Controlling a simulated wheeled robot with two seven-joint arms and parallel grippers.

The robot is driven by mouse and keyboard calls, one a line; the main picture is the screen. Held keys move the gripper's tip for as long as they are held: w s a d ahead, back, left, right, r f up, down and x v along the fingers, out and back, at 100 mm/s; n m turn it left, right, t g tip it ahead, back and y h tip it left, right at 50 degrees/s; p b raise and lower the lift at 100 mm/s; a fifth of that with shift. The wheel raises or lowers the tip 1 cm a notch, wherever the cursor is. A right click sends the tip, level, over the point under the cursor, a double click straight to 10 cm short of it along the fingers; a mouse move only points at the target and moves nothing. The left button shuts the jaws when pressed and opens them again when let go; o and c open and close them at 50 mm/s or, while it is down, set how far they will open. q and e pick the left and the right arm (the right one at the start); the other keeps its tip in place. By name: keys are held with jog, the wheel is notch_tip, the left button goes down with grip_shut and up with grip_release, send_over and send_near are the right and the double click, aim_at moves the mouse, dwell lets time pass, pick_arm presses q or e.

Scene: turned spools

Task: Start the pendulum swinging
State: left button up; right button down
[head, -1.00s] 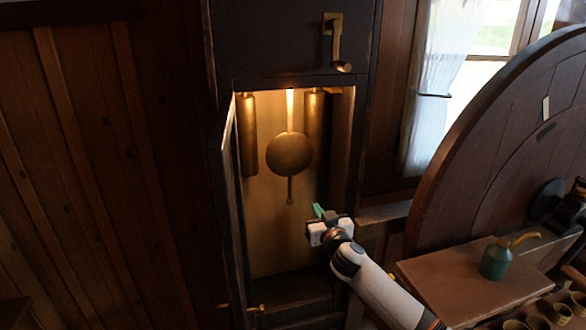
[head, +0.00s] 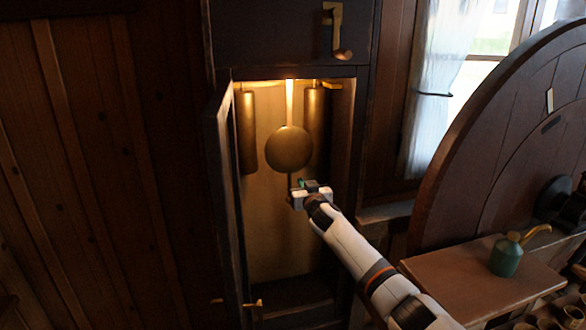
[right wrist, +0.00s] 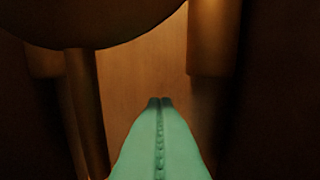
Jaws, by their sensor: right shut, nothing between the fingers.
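The pendulum's round brass bob (head: 289,149) hangs on its rod inside the open lit clock case (head: 344,190), between two brass cylinders. It looks upright. In the right wrist view the bob (right wrist: 90,20) fills the upper left and the rod end (right wrist: 88,115) hangs below it. My right gripper (head: 301,183) is inside the case opening, just below the bob and slightly right of the rod. Its green fingers (right wrist: 160,103) are shut and empty, with a gap to the rod in the wrist view. Whether anything touches is hidden in the head view. My left gripper is not in view.
The left cylinder (head: 246,132) and right cylinder (head: 314,120) hang beside the bob. The case door (head: 226,200) stands open at the left. A bench (head: 480,285) with a green oil can (head: 506,256) and a big wooden wheel (head: 470,150) are at the right.

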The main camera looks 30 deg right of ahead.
jog(key=shift+w, duration=0.3)
